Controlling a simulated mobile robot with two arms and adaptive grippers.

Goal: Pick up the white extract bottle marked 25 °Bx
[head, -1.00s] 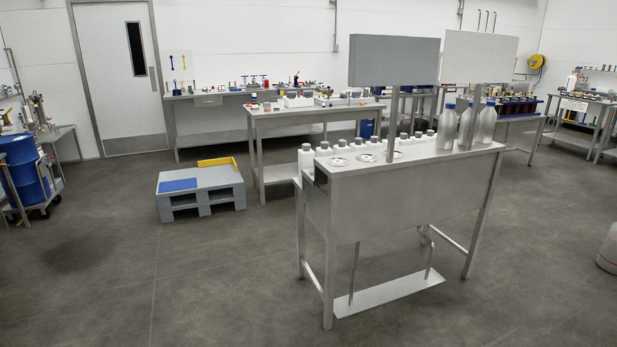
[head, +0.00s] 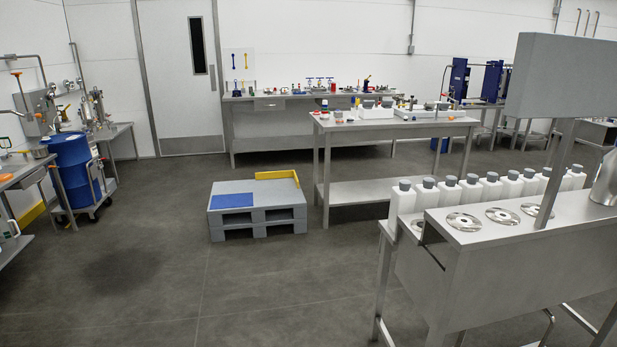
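Several white bottles with grey caps stand upright in a row along the far side of the steel bench at the right; the nearest white bottle (head: 403,202) is at the row's left end. Others in the row include one white bottle (head: 470,191) near the middle and one (head: 573,178) toward the right. No label or 25 °Bx marking is readable from here, so I cannot tell which bottle is the marked one. Neither of my grippers is in view.
The steel bench (head: 470,262) carries flat metal discs (head: 464,222) and a post with a grey panel (head: 563,78). A low grey pallet (head: 258,215), a worktable (head: 395,126) and a blue drum (head: 72,165) stand beyond. The floor at left centre is clear.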

